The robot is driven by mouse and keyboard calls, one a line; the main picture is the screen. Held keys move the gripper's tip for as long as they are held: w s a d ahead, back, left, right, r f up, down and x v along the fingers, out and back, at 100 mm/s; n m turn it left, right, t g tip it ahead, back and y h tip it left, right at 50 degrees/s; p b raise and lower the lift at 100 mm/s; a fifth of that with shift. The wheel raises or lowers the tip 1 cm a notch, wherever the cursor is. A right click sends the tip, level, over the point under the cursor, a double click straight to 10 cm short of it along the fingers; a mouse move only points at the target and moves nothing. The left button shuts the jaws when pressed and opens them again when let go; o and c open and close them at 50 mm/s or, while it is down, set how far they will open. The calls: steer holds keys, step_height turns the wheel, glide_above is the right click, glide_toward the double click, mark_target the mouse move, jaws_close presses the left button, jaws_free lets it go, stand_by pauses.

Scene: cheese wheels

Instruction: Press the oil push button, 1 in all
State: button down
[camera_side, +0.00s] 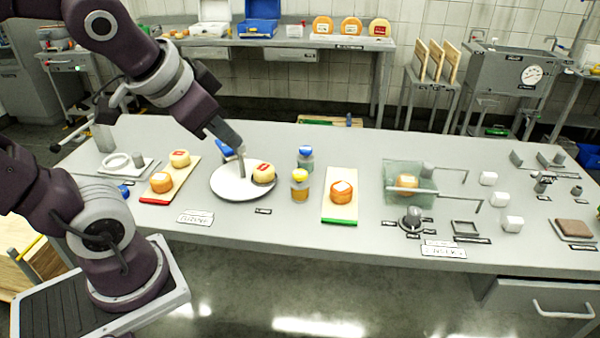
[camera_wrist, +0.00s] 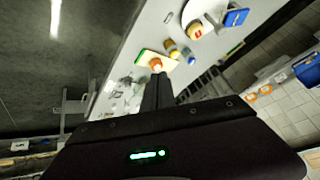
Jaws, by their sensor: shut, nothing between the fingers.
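A bottle with a yellow top and amber contents (camera_side: 300,190) stands near the middle of the table; it looks like the oil one, but its label is too small to read. A blue-topped bottle (camera_side: 306,158) stands just behind it. In the wrist view, the yellow-topped bottle (camera_wrist: 173,51) and the blue-topped bottle (camera_wrist: 187,55) show above the fingers. My gripper (camera_side: 234,142) is shut and empty, pointing down over the white round plate (camera_side: 225,191), left of the bottles and apart from them. Its shut fingers also show in the wrist view (camera_wrist: 158,82).
A cheese (camera_side: 263,173) sits on the plate's right side. A green-edged board (camera_side: 340,213) with an orange cheese (camera_side: 343,193) lies right of the bottles. A red-edged board (camera_side: 155,199) with two cheeses lies left. A glass case (camera_side: 424,198) stands farther right. The table's front edge is clear.

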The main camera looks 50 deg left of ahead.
steer(key=w+a+r+m+t+y, duration=0.2)
steer(key=w+a, duration=0.6)
steer(key=w, duration=0.3)
steer(key=m+h, duration=0.5)
steer(key=m, duration=0.3)
glide_above(296, 173)
step_height(296, 173, down, 12)
steer(key=shift+d+f+m+h, duration=0.1)
steer(key=shift+f+m+h, duration=0.3)
steer(key=shift+f, duration=4.4)
